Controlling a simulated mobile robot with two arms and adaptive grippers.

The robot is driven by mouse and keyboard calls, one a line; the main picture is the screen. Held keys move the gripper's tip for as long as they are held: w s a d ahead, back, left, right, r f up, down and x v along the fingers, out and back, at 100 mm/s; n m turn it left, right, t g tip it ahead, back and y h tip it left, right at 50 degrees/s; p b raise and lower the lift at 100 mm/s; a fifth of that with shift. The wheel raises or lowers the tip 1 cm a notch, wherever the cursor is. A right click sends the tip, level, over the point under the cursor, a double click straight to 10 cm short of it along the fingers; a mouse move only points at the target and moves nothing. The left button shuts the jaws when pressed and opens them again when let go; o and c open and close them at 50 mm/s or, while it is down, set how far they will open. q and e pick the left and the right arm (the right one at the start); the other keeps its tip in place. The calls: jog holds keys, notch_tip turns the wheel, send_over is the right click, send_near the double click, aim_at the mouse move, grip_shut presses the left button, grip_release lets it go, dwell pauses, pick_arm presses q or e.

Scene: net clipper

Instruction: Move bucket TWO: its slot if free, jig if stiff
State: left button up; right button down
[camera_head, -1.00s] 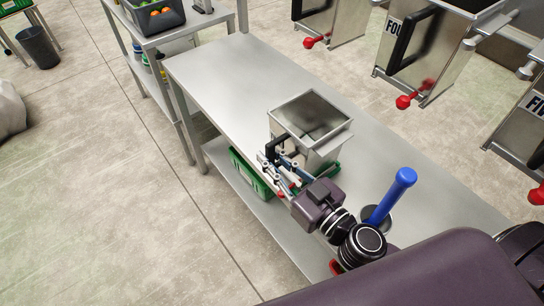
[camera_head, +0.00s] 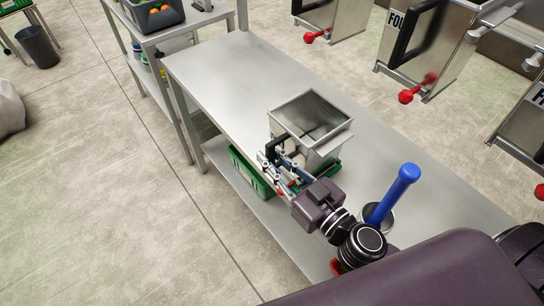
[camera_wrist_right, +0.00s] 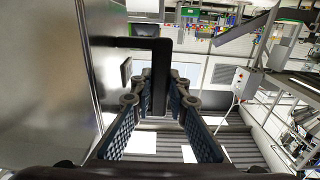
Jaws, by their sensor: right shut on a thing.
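A square steel bucket (camera_head: 332,144) with an open top is at the long steel table (camera_head: 225,75). Its number label does not show, and I cannot tell whether its base touches the tabletop. My right gripper (camera_head: 275,160) is shut on the bucket's black handle (camera_head: 277,145), on the side facing the table's left edge. In the right wrist view, the handle (camera_wrist_right: 140,43) runs down between the two fingers, with the bucket's shiny wall (camera_wrist_right: 45,70) at left. My left gripper is not in view. No slot or jig can be made out for certain.
More steel buckets (camera_head: 425,45) with black handles and red knobs (camera_head: 406,97) stand at right; one label begins "FOU". A blue-handled tool (camera_head: 395,195) stands in a cup near my right arm. A green crate (camera_head: 250,171) is below the tabletop. The table's far end is clear.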

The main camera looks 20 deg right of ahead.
jog(key=shift+f, duration=0.2)
jog(key=c, duration=1.8)
grip_release()
jog(key=shift+r, duration=0.1)
jog(key=v, duration=1.2)
